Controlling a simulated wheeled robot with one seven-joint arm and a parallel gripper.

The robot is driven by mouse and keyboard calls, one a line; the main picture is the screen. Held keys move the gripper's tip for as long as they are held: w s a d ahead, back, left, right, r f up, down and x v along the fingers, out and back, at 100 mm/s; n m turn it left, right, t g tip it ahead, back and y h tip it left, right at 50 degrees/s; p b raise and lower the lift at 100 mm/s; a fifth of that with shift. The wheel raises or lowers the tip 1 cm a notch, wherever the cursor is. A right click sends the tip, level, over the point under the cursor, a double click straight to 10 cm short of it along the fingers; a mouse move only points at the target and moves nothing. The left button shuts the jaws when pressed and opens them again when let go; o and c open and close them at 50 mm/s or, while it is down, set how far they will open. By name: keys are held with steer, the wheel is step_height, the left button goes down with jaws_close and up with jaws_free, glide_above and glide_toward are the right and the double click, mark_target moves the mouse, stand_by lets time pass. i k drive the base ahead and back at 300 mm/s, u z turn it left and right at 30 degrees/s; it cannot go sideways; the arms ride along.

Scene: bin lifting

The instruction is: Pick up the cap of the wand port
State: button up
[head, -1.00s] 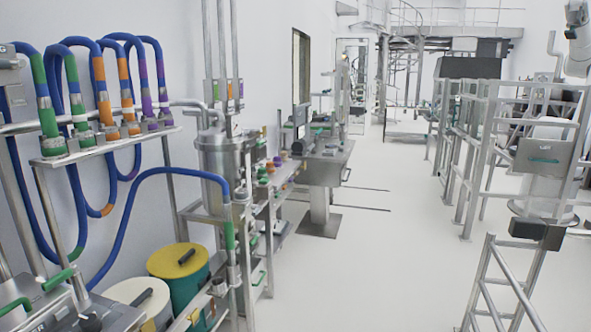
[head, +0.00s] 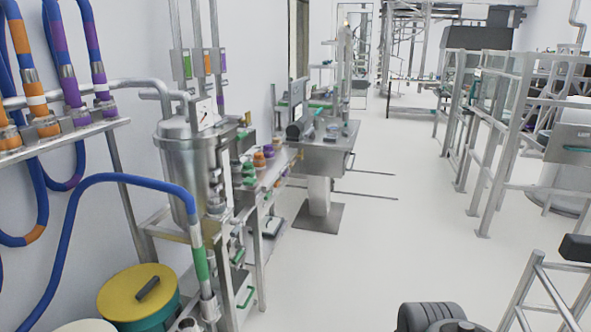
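Small coloured caps or fittings stand in a row on the metal shelf left of centre: green ones (head: 248,172), orange ones (head: 261,160) and purple ones (head: 277,144). They are small, and I cannot tell which is the cap of the wand port. A blue hose (head: 118,178) bends down to a green-banded wand end (head: 201,264) standing at the front of the steel vessel; what lies under its tip is hard to make out. My gripper is not in view, so its distance to the caps cannot be seen.
A steel vessel (head: 185,165) stands by the left wall, with a yellow-lidded drum (head: 125,295) in front. Hoses with orange and purple bands hang on a rack (head: 75,138). A metal workbench (head: 325,155) is beyond. Railings (head: 505,150) line the right; the floor (head: 400,250) between is open.

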mark_target(235, 163)
steer(key=i, duration=3.55)
steer(key=u, duration=2.5)
